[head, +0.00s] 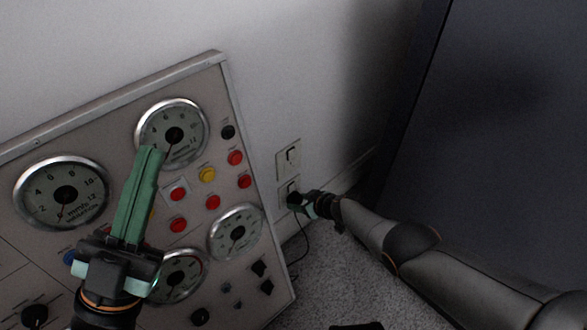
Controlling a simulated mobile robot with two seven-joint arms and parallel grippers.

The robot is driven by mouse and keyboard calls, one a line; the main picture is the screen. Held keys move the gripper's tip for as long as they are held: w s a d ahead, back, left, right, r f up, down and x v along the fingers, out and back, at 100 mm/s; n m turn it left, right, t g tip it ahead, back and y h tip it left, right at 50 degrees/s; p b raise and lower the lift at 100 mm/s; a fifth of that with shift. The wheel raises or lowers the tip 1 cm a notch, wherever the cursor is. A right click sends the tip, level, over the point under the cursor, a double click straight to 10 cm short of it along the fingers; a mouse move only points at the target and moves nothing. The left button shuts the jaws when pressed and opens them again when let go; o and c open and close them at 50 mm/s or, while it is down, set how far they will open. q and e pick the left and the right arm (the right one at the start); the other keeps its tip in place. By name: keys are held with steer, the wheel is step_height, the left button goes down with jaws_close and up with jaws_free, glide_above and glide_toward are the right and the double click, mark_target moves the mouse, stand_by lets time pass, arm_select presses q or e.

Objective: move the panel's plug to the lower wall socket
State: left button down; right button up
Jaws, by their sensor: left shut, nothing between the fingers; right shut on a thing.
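Two wall sockets sit one above the other on the white wall, right of the panel. The upper socket (289,158) is uncovered. The lower socket (284,187) is partly hidden behind my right gripper (300,202). My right gripper is shut on the dark plug (293,197), right at the lower socket. I cannot tell whether the plug is seated in it. A thin black cable (305,243) hangs from the plug toward the panel's lower right edge. My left gripper (150,152) is shut and empty, its green fingers pointing up in front of the panel (110,130).
The panel carries several round gauges (62,193), coloured buttons (208,174) and dark knobs (34,316). A large dark surface (490,130) stands at the right, close to my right arm. Grey speckled carpet (335,285) lies open below the sockets.

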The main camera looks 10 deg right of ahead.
mark_target(298, 201)
arm_select(q)
steer(key=shift+w+d, duration=0.1)
steer(key=shift+w, duration=0.05)
arm_select(e)
steer(key=shift+w+a+r, duration=0.1)
steer(key=shift+w+r, duration=0.05)
steer(key=shift+w, duration=0.1)
stand_by(0.3)
steer(key=o, duration=1)
steer(key=shift+c, duration=0.2)
steer(key=o, duration=0.5)
steer(key=shift+s, duration=0.1)
steer(key=shift+c, duration=0.2)
arm_select(q)
steer(key=shift+r, duration=0.2)
step_height(298, 201, up, 6)
steer(key=p, duration=0.6)
steer(key=shift+a+r+n, duration=0.25)
steer(key=shift+a+n, duration=0.05)
steer(key=shift+a, duration=0.1)
arm_select(e)
steer(key=shift+v, duration=2.45)
steer(key=shift+s, duration=0.1)
